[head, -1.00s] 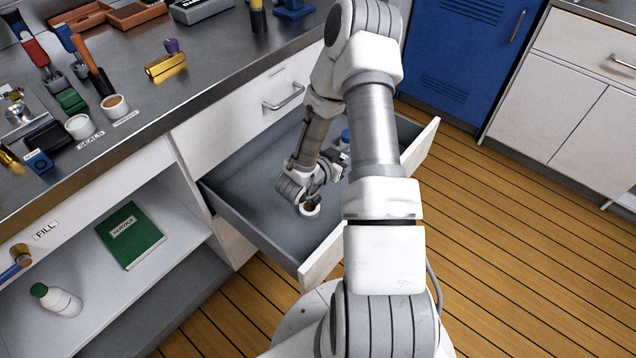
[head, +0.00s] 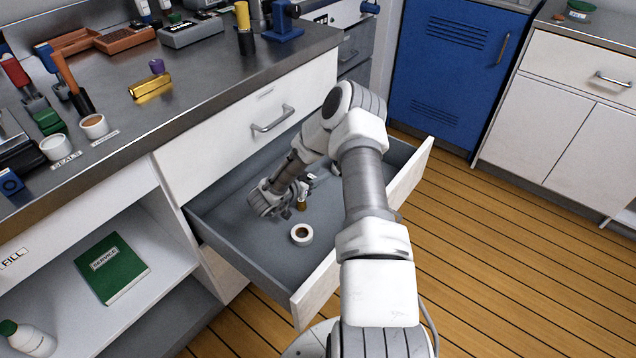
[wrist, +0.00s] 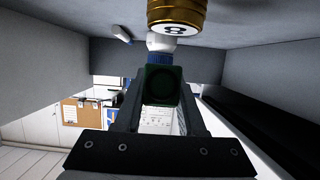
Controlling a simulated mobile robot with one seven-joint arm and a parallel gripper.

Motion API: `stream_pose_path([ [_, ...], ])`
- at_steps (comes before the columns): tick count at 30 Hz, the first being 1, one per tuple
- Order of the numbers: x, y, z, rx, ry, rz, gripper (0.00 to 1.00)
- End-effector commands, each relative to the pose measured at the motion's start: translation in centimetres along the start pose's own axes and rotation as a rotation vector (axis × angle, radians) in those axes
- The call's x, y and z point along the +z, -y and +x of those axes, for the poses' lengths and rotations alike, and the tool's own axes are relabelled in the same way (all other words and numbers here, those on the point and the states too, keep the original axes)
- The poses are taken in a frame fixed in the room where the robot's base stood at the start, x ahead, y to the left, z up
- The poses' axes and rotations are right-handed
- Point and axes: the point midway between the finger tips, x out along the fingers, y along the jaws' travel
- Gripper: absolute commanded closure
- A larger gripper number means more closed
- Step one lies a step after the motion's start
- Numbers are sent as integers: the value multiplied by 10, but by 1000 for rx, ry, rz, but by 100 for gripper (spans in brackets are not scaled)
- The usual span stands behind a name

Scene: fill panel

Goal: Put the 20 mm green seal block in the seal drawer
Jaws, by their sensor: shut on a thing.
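My gripper (wrist: 161,98) is shut on a dark green block (wrist: 162,84) in the wrist view. The block shows a round ring on its face and sits between the two fingertips. In the head view my gripper (head: 300,186) is low inside the open grey drawer (head: 232,210), near its middle. The block cannot be made out there, being small and behind the gripper. Whether it touches the drawer floor cannot be told.
A brass weight (wrist: 178,14) marked 8 and a white-and-blue bottle (wrist: 160,46) stand close beyond the block. The drawer's front left floor is clear.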

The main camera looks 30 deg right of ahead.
Motion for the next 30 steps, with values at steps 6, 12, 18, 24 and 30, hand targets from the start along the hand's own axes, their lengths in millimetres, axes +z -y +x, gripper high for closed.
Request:
stream_pose_path([
  [6,23,0,8,0,0,1,100],
  [12,22,0,8,-1,-1,0,100],
  [18,28,0,10,-1,-1,-1,100],
  [24,33,0,12,-1,-1,1,100],
  [30,33,0,12,-1,0,1,43],
])
